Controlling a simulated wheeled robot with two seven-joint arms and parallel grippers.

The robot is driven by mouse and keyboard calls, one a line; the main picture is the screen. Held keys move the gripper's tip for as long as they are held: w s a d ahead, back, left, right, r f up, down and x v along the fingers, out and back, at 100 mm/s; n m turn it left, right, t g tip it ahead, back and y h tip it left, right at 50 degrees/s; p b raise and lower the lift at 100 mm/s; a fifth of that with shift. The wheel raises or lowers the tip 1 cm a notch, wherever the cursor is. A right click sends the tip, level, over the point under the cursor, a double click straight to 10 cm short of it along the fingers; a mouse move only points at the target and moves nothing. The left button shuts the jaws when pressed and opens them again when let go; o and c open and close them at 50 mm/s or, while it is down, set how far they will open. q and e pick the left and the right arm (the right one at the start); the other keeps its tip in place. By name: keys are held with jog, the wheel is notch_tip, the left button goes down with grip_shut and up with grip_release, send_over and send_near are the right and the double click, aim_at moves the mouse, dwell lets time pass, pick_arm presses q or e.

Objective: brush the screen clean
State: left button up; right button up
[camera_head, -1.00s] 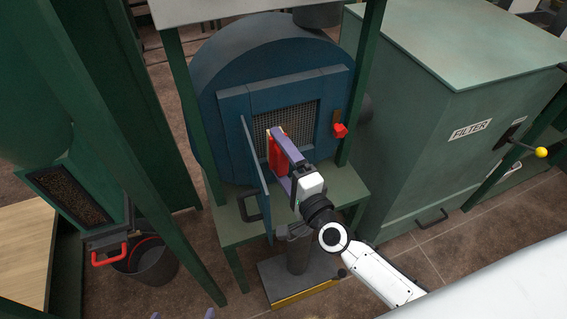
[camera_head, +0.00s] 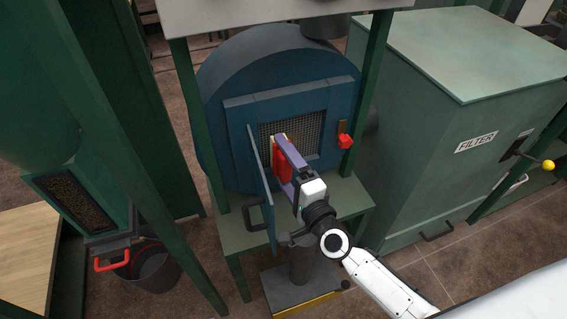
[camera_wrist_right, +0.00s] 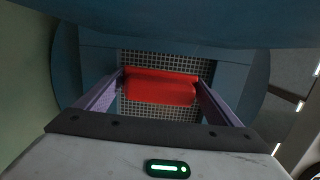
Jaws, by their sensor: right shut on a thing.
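The screen (camera_head: 308,138) is a grey mesh set in the square opening of a round blue housing. It also shows in the right wrist view (camera_wrist_right: 160,60), behind the brush. My right gripper (camera_head: 283,160) is shut on a red brush (camera_head: 281,158), with its purple fingers on both ends of the red body in the right wrist view (camera_wrist_right: 160,86). The brush is in front of the left part of the opening in the head view. Its bristles are mostly hidden, and I cannot tell whether they touch the mesh. My left gripper is barely in view, if at all.
The open blue door (camera_head: 262,185) stands just left of my right gripper. A red knob (camera_head: 346,141) is right of the opening. The green filter cabinet (camera_head: 440,150) stands at right. A dark bucket (camera_head: 152,268) is at lower left.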

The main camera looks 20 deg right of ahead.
jog(key=shift+w, duration=0.85)
